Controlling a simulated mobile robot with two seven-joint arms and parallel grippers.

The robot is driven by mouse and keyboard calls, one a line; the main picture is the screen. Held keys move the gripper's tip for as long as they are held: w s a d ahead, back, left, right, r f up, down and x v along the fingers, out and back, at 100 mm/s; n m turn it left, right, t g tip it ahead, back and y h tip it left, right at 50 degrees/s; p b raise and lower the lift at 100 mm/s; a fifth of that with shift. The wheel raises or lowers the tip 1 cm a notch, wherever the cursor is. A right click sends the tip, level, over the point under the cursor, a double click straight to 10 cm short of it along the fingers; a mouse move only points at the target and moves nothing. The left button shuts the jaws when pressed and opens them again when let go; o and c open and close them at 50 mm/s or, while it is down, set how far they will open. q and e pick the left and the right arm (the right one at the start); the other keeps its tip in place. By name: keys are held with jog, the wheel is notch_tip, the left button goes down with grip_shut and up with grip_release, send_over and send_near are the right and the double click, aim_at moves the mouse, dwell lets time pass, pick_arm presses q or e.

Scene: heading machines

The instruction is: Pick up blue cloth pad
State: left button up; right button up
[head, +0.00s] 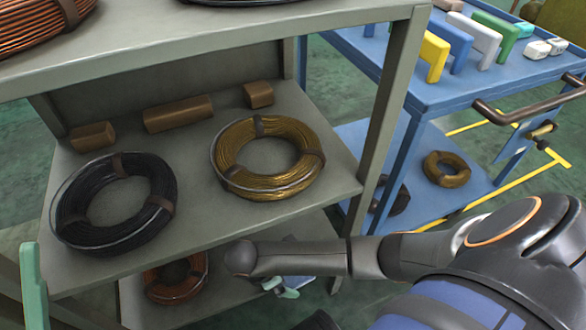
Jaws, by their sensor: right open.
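A small light-blue flat piece (301,282), perhaps the blue cloth pad, shows at the lower shelf's right end, mostly hidden by my right arm. My right gripper (284,288) is beside it, with green fingertips below the arm link. It is open; whether it touches the piece I cannot tell. A green finger-like part (33,286) at the left edge looks like part of my left gripper; its jaws are not clear.
A grey shelf (215,215) holds a black coil (72,207), a brass coil (305,137) and brown blocks (178,113). A copper coil (176,290) lies on the lower shelf. A blue cart (440,92) with coloured brackets stands at the right. Shelf posts and edges are close to my right arm.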

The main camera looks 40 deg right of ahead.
jog(key=shift+c, duration=0.2)
jog(key=c, duration=1.1)
jog(key=shift+c, duration=0.2)
jog(key=shift+r, duration=0.15)
